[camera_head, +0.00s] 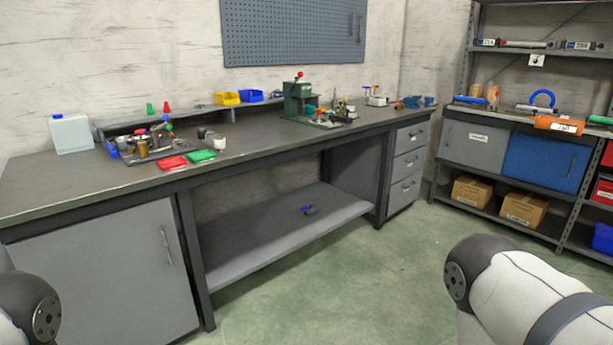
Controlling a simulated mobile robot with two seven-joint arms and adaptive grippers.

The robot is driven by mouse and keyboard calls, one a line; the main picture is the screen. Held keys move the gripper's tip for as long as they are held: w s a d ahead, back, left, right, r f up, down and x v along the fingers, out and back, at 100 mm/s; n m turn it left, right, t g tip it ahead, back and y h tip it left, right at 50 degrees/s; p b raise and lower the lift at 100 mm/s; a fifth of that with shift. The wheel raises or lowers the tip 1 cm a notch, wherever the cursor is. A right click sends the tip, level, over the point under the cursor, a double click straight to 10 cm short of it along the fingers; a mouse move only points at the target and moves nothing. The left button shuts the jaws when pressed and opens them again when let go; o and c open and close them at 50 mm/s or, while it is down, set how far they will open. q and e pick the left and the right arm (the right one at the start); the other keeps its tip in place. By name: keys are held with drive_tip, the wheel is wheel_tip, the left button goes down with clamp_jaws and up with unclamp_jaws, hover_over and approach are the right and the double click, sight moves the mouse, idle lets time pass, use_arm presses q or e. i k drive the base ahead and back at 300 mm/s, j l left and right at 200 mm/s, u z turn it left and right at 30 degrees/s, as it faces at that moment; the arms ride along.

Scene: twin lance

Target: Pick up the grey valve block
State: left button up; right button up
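A small grey block-like part (216,142) with a dark end sits on the workbench (90,182), just behind the green tray. It may be the grey valve block, but it is too small to tell for sure. A pale grey-white block (377,101) with blue tops stands farther back on the bench, towards its right end. Neither of my grippers shows in the head view. Only links of my arms show, at the bottom left and bottom right corners, well apart from the bench objects.
A red tray (172,163) and a green tray (201,156) lie near the bench's front edge. A fixture plate (150,152) with several parts stands behind them. A green press (298,100) stands mid-bench. Shelving (463,140) stands at right; the green floor between is clear.

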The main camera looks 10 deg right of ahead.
sight(550, 45)
drive_tip(key=i+l+z, duration=0.1)
drive_tip(key=i+z, duration=0.4)
drive_tip(key=i+j+z, duration=0.1)
drive_tip(key=i+z, duration=0.4)
drive_tip(key=i+j+z, duration=0.45)
drive_tip(key=i, duration=0.15)
drive_tip(key=i+l, duration=0.2)
drive_tip(key=i, duration=0.35)
drive_tip(key=i+l, duration=0.2)
drive_tip(key=i, duration=0.35)
drive_tip(key=i+l, duration=0.25)
drive_tip(key=i, duration=0.3)
drive_tip(key=i+l+z, duration=0.1)
drive_tip(key=i, duration=0.45)
drive_tip(key=i+l, duration=0.3)
drive_tip(key=l, duration=0.15)
drive_tip(key=i+l+u, duration=0.1)
drive_tip(key=i+l, duration=0.15)
drive_tip(key=l, duration=0.15)
drive_tip(key=i+l, duration=0.25)
drive_tip(key=l, duration=0.2)
drive_tip(key=i+j+z, duration=0.15)
